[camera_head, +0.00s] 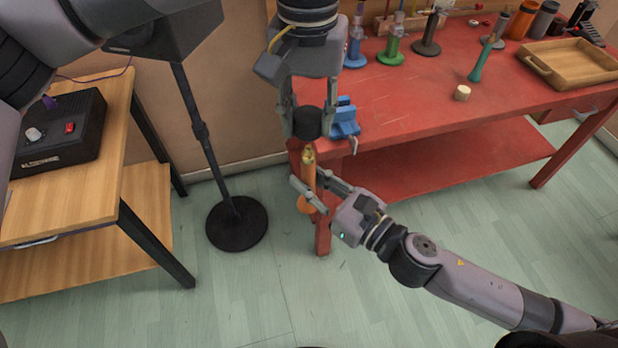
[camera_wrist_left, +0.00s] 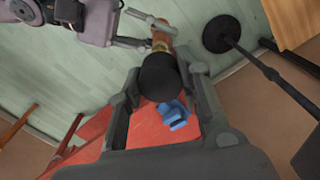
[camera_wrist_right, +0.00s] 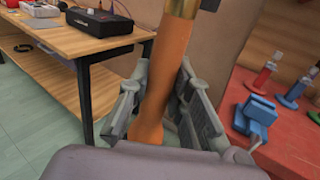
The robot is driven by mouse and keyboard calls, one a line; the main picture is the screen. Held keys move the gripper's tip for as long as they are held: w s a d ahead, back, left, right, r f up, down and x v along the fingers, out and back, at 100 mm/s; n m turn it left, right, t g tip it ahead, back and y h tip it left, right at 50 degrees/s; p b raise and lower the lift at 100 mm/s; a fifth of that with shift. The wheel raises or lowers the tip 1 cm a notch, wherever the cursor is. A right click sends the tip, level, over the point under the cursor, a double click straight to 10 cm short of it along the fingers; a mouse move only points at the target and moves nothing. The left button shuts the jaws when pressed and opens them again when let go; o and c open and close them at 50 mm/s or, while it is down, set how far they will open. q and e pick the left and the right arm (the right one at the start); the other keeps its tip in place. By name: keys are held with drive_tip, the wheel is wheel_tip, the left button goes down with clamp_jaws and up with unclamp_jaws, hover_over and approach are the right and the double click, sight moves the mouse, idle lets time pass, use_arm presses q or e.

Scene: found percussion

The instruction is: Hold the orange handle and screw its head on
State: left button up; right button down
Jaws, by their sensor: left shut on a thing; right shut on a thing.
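The round black head (camera_head: 308,118) is between the fingers of my left gripper (camera_head: 307,130), which is shut on it. It also shows in the left wrist view (camera_wrist_left: 160,77). The orange handle (camera_head: 308,178) stands roughly upright below the head, its brass end (camera_head: 308,156) upward. My right gripper (camera_head: 309,186) is shut around the handle from the right. In the right wrist view the orange handle (camera_wrist_right: 167,75) passes between the fingers, with the brass end (camera_wrist_right: 181,8) at the top edge. In the head view the brass end sits just below the head with a small gap showing.
The red table (camera_head: 430,100) is close behind, with a blue vise (camera_head: 345,118) at its near left corner. A tool with a green handle (camera_head: 482,65), a small pale block (camera_head: 462,93) and a wooden tray (camera_head: 575,62) lie on it. A black stand (camera_head: 237,224) is at left.

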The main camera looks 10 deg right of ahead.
sight(308, 147)
use_arm(q)
drive_tip(key=shift+f, duration=0.85)
drive_tip(key=shift+f, duration=0.85)
drive_tip(key=shift+f, duration=0.55)
idle(0.3)
